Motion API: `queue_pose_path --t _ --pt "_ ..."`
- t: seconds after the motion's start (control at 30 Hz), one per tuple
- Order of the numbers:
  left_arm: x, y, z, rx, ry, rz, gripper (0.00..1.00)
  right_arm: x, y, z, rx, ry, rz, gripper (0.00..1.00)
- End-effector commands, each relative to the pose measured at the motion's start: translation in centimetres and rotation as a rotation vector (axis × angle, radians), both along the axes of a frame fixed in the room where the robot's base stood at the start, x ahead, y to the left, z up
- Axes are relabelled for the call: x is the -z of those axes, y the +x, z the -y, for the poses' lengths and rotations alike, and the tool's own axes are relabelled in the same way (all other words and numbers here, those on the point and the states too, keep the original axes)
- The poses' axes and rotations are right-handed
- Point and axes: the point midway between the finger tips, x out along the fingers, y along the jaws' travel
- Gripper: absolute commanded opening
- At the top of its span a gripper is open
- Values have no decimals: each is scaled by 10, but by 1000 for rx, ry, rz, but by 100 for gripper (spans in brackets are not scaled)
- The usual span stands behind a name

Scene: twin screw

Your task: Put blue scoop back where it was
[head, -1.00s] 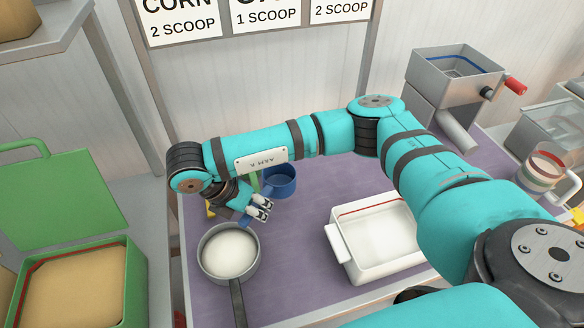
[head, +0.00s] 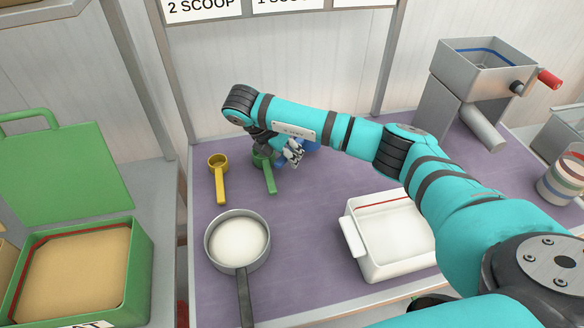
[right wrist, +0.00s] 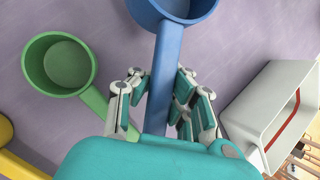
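The blue scoop (right wrist: 168,60) is in the right wrist view, its cup at the top edge and its handle running down between the fingers of my right gripper (right wrist: 160,85). The fingers stand apart on both sides of the handle, with a narrow gap visible on the left. In the head view my right gripper (head: 292,152) is low over the back of the purple mat, and the blue scoop (head: 310,144) is mostly hidden behind it. The green scoop (head: 269,175) lies just left of the gripper, and the yellow scoop (head: 220,180) farther left. My left gripper is not in view.
A pan of white powder (head: 238,240) stands at the front left of the purple mat (head: 310,225). A white container (head: 392,268) is right of it. A grey mill (head: 480,85) with a red handle is at the back right. A green bin (head: 75,265) stands left.

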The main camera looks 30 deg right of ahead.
Motion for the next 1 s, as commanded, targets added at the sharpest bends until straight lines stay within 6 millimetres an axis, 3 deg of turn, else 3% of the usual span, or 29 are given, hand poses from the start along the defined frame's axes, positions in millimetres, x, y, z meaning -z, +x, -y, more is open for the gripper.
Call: queue_pose_path --t 0.2,0.33,0.9,1.0 --pt "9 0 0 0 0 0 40 22 0 0 -2 3 -5 0" --pt "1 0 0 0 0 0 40 33 1 1 -1 0 -3 0" --pt "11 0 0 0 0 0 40 45 1 1 0 0 0 0" --pt "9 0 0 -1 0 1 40 44 1 1 0 0 0 12"
